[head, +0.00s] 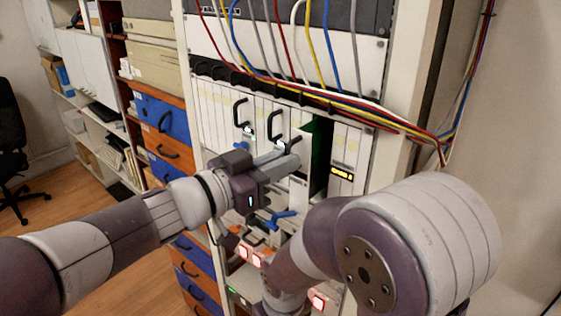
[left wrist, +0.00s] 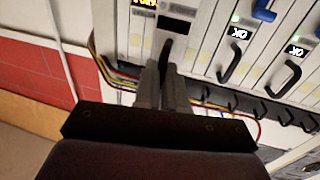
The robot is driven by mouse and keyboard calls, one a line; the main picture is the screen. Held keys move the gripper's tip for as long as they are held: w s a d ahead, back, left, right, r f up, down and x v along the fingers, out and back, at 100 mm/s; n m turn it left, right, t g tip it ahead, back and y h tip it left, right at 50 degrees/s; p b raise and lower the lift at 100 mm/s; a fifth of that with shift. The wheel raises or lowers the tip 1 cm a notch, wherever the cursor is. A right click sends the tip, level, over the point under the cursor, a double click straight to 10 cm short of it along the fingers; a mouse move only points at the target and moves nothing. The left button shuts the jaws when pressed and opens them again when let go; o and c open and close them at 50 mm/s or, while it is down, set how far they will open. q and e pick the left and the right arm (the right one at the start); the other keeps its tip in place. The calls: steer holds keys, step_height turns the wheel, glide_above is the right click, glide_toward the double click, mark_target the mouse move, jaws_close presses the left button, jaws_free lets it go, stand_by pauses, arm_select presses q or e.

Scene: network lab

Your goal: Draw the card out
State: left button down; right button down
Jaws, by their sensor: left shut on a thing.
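A row of upright white cards with black loop handles fills the rack in the head view. My left gripper (head: 291,160) is shut on the black handle (left wrist: 166,48) of one card (left wrist: 178,24), which has a dark, unlit display. In the head view a dark gap with a green board surface (head: 308,142) shows just right of the gripper.
The neighbouring card on the right has a yellow lit label (head: 342,173). Two handled cards (head: 241,113) stand to the left. Coloured cables (head: 340,107) run across above the cards and down at right. Drawers and shelves (head: 160,115) stand left of the rack.

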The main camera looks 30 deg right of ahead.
arm_select(q)
steer(key=shift+r, duration=0.15)
stand_by(0.7)
steer(key=shift+w+d+p, duration=0.25)
steer(key=shift+d+p, duration=0.2)
steer(key=shift+d, duration=0.05)
steer(key=c, duration=1.2)
jaws_free()
steer(key=shift+a, duration=0.1)
